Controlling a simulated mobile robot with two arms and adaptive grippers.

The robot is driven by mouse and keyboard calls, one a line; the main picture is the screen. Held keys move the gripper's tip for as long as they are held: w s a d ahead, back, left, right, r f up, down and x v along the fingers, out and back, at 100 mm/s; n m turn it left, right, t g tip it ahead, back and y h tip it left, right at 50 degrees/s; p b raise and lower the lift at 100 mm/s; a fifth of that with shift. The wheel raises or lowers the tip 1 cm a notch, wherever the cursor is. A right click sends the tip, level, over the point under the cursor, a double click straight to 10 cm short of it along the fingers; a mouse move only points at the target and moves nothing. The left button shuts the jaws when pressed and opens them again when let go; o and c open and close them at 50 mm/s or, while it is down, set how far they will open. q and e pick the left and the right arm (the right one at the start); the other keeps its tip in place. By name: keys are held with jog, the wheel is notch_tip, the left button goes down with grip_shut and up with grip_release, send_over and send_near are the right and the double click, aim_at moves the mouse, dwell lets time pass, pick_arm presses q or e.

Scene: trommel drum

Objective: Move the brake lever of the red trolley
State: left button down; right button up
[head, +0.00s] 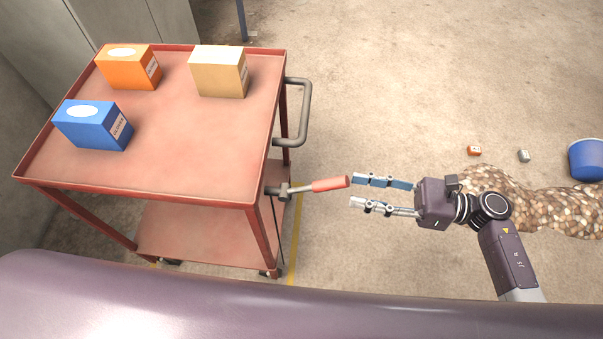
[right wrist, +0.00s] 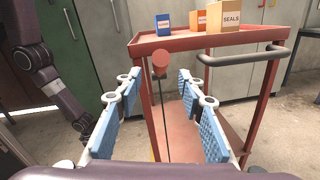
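The red trolley (head: 190,135) stands at the left in the head view, with its top tray and lower shelf showing. Its brake lever (head: 328,185) has a red grip and sticks out to the right from the trolley's near right corner. My right gripper (head: 382,194) is open and empty, just right of the grip's end, with its fingers pointing at it. In the right wrist view the round red end of the lever (right wrist: 160,62) shows between and beyond the open fingers (right wrist: 158,112), with the trolley (right wrist: 207,42) behind. My left gripper is not in the head view.
Blue (head: 93,125), orange (head: 128,67) and tan (head: 218,71) boxes stand on the trolley's tray. A grey push handle (head: 303,112) juts from its right side. A blue bucket (head: 587,158) and two small blocks (head: 474,151) are on the floor at right. Grey cabinets (right wrist: 97,45) stand behind the trolley.

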aim_at(329, 183)
jog(key=a+p, duration=0.1)
jog(key=a, duration=0.4)
jog(key=a+p, duration=0.1)
jog(key=a, duration=0.1)
jog(key=shift+w+a+p, duration=0.25)
jog(key=shift+w+p, duration=0.05)
jog(key=shift+w, duration=0.05)
grip_shut()
